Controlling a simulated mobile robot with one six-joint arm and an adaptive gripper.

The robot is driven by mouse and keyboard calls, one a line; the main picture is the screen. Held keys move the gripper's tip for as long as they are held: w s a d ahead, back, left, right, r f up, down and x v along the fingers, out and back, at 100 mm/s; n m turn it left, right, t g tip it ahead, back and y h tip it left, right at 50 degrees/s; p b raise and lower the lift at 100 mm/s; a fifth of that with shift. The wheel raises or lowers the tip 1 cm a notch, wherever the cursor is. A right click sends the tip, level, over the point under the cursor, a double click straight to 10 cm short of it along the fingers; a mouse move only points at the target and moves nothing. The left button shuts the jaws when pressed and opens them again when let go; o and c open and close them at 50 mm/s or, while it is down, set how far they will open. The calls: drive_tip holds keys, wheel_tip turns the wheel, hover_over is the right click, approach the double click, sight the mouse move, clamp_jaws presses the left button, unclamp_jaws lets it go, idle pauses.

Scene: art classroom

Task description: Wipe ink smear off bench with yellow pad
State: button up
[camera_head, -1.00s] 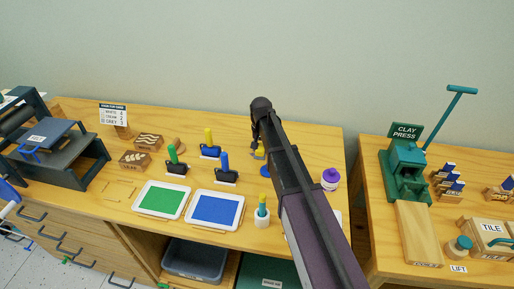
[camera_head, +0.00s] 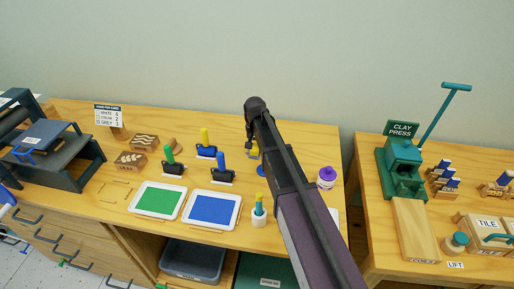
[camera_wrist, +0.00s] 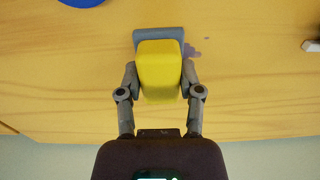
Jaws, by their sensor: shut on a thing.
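In the wrist view, my gripper (camera_wrist: 160,88) is shut on the yellow pad (camera_wrist: 159,68), with one finger on each side of it. A grey-blue strip (camera_wrist: 158,35) shows at the pad's far edge. The ink smear (camera_wrist: 193,52) is a small purple-grey patch on the wooden bench (camera_wrist: 70,80), just right of the pad and partly hidden by it. I cannot tell whether the pad touches the bench. In the head view, my arm hides most of the gripper and the smear; a bit of yellow (camera_head: 253,150) shows beside it.
A blue round thing (camera_wrist: 82,2) lies at the wrist view's top left, and a white-ended thing (camera_wrist: 312,45) at its right edge. A purple-capped jar (camera_head: 327,177) stands right.

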sight(240, 152)
drive_tip(key=shift+w+a, duration=0.2)
drive_tip(key=shift+a, duration=0.5)
drive_tip(key=shift+w+a, duration=0.2)
drive_tip(key=shift+a, duration=0.45)
drive_tip(key=shift+w+a, duration=0.15)
drive_tip(key=shift+a, duration=0.7)
drive_tip(key=shift+w+a, duration=0.15)
drive_tip(key=shift+a, duration=0.65)
drive_tip(key=shift+w+a, duration=0.1)
drive_tip(key=shift+d, duration=0.2)
drive_tip(key=shift+s+d+r, duration=0.1)
drive_tip(key=shift+s+d, duration=0.1)
drive_tip(key=shift+d, duration=0.6)
drive_tip(key=shift+s+d, duration=0.2)
drive_tip(key=shift+d, duration=0.6)
drive_tip(key=shift+d, duration=0.1)
drive_tip(key=shift+s+d, duration=0.2)
drive_tip(key=shift+d, duration=0.6)
drive_tip(key=shift+s+d, duration=0.2)
drive_tip(key=shift+d, duration=0.55)
